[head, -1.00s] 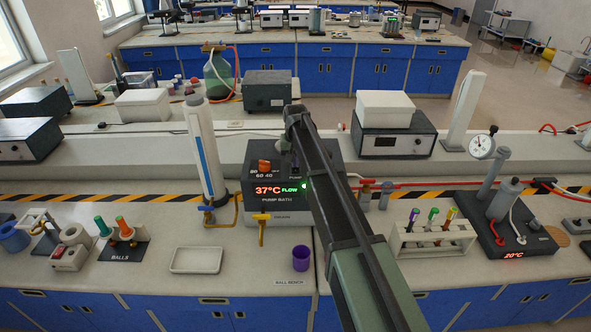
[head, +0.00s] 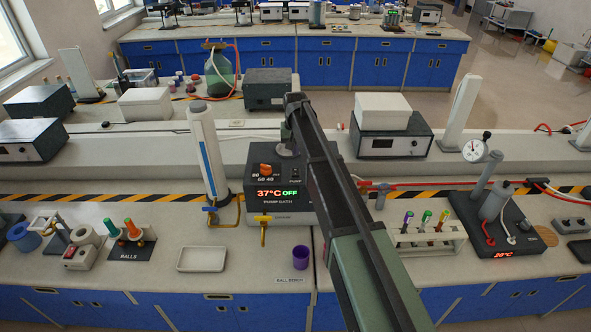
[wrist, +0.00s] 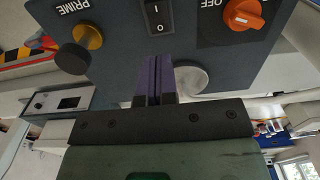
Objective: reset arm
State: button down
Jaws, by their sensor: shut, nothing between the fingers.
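My gripper (wrist: 154,80) shows in the wrist view with its two dark purple fingers shut together and nothing between them. It points at the front panel of the dark pump bath (head: 262,208), just below a black rocker switch (wrist: 158,16) marked I and O. A round grey metal part (wrist: 190,79) is to the right of the fingers. I cannot tell whether the fingertips touch the panel. In the head view my arm reaches forward to the pump bath and covers its right side. The display (head: 277,193) reads 37°C OFF.
An orange knob (head: 266,170) and yellow tap (head: 263,232) are on the bath. A white cylinder (head: 207,150) stands to its left. A white tray (head: 202,259) and purple cup (head: 301,254) are in front. A tube rack (head: 425,236) stands right of my arm.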

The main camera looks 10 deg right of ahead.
jog(key=s+f+b, duration=0.3)
jog(key=s, duration=0.9)
jog(key=s+f+n+b, duration=0.1)
jog(key=s+f+b, duration=0.2)
jog(key=s, duration=0.9)
jog(key=s+f+n+b, duration=0.1)
jog(key=s+f+b, duration=0.3)
jog(key=s, duration=0.8)
jog(key=shift+s, duration=0.15)
